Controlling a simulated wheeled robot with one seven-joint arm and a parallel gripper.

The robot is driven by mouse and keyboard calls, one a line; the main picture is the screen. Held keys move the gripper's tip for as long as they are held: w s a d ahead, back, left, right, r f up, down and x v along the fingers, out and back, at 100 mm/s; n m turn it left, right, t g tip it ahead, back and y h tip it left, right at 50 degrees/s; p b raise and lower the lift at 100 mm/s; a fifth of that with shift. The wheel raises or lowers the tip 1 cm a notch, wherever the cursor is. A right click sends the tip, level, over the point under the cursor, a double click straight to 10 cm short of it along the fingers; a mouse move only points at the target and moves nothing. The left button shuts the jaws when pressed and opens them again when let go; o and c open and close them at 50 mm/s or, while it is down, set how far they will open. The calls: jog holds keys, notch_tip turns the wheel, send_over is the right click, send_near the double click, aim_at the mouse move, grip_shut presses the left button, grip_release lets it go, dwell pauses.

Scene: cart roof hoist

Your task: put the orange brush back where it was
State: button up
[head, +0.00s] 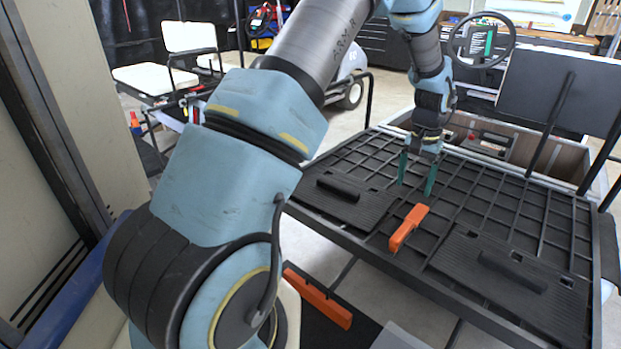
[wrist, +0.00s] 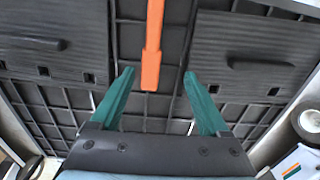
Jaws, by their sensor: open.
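The orange brush (head: 408,227) lies on the black ribbed panel (head: 470,195), between two darker raised plates. It also shows in the wrist view (wrist: 152,50), its near end between the fingers in the picture. My gripper (head: 416,182) is open and empty, its green fingers pointing down over the panel just beyond the brush. In the wrist view my gripper (wrist: 158,76) is spread wider than the brush; I see no contact.
Raised plates with dark handles, left (head: 345,200) and right (head: 500,270), flank the brush. Another long orange piece (head: 318,298) lies lower, near the panel's front edge. A steering wheel (head: 482,40) and dark seat back (head: 560,85) stand behind. A white-seated cart (head: 165,75) is at back left.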

jog(key=s+a+r+n+t, duration=0.15)
jog(key=a+r, duration=0.25)
jog(key=a, duration=0.7)
jog(key=s+a+r+n+g, duration=0.1)
jog(key=s+a+r+n, duration=0.2)
jog(key=a, duration=0.7)
jog(key=s+a+r+n+t, duration=0.1)
jog(key=s+a+r+n, duration=0.1)
jog(key=s+a, duration=0.7)
jog(key=shift+s+a+r, duration=0.4)
jog(key=shift+a+r, duration=0.2)
jog(key=shift+a, duration=0.6)
